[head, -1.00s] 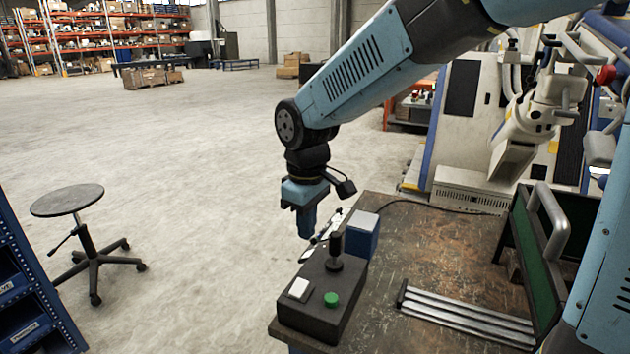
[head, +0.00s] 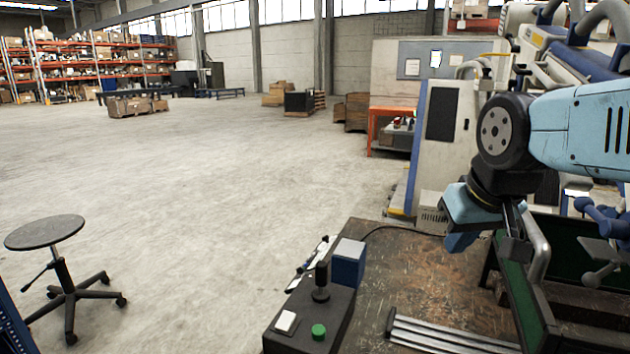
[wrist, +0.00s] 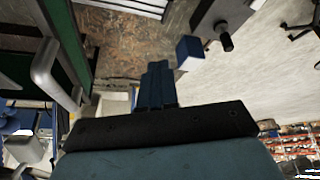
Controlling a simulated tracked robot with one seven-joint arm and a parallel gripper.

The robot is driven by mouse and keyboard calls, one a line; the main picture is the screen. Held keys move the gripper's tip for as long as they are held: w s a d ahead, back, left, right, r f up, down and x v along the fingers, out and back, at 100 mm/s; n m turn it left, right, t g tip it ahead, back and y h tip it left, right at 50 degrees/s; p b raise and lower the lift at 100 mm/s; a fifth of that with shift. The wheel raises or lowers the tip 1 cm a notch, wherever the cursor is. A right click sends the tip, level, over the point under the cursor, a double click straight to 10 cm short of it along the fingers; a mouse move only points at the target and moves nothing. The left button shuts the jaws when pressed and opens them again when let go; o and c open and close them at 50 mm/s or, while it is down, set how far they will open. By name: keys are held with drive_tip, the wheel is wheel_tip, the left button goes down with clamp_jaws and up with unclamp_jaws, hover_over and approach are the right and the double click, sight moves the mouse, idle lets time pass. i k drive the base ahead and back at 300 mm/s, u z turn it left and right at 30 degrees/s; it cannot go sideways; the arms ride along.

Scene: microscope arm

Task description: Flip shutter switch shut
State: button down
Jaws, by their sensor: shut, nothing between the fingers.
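A dark control box (head: 335,310) stands at the table's near left edge.
A blue block (head: 348,263) sits behind the box. Metal bars (head: 450,338) lie on the worn table (head: 395,270). A green-panelled rack with a grey handle (head: 539,250) stands close right of my gripper. A stool (head: 45,232) stands left on open floor.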

sight(285, 324)
drive_tip(key=z, duration=0.3)
drive_tip(key=k, duration=1.5)
drive_tip(key=u, duration=0.8)
drive_tip(key=i, duration=1.05)
drive_tip(key=z, duration=0.05)
